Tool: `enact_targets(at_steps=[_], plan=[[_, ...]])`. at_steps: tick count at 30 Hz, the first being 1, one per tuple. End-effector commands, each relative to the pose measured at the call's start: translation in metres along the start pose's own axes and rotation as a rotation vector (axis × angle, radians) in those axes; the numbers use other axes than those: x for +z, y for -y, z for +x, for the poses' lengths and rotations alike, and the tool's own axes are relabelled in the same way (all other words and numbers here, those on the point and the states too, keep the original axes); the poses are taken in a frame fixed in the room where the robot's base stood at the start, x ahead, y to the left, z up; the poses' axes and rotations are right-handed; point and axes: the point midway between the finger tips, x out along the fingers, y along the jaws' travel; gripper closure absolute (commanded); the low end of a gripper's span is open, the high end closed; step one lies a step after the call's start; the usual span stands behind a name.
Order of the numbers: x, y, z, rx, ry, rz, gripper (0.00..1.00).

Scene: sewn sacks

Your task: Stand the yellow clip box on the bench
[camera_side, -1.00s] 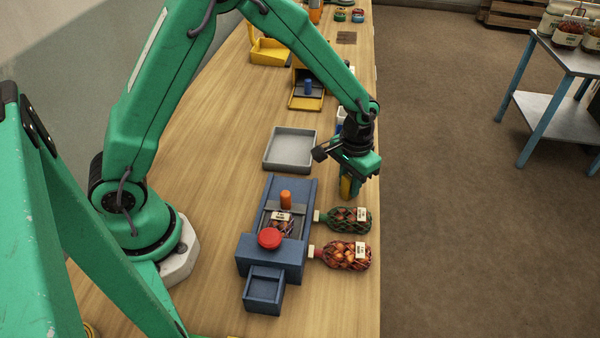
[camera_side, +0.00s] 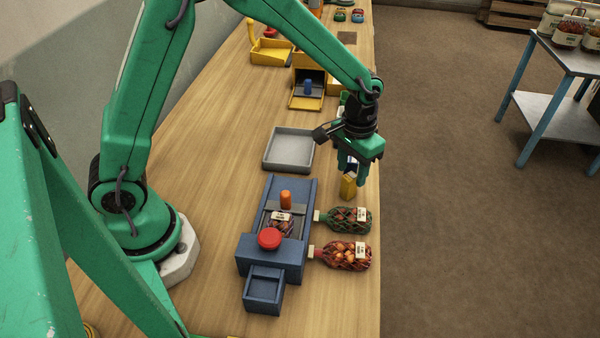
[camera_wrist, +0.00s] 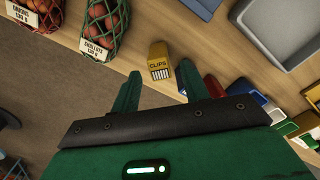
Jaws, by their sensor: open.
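The yellow clip box (camera_side: 348,187) stands upright on the wooden bench (camera_side: 225,130), just beyond the net sacks and near the bench's right edge. In the wrist view the box (camera_wrist: 159,61) shows a dark "CLIPS" label with a barcode-like strip below it. My gripper (camera_side: 352,170) is open, directly above the box and apart from it or nearly so; the exact gap is hard to tell. In the wrist view its fingers (camera_wrist: 160,85) are spread, with the box beyond the tips and nothing between them.
Two filled net sacks (camera_side: 348,220) lie at the bench's right edge. A blue device with a red button (camera_side: 270,238) and an orange knob stands left of them. A grey tray (camera_side: 290,149) lies behind it. Yellow units (camera_side: 306,89) and small coloured boxes stand farther back.

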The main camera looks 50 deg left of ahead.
Motion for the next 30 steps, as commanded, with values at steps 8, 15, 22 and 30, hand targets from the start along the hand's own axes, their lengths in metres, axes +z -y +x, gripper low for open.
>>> enact_targets(at_steps=[8,15,22,30], plan=[[-0.001,0.0,-0.047,0.001,-0.004,0.0,0.55],[0.0,0.0,-0.072,0.0,-0.002,0.0,0.55],[0.0,0.0,-0.078,0.0,0.0,0.0,0.55],[0.0,0.0,-0.077,0.0,0.0,0.0,0.55]])
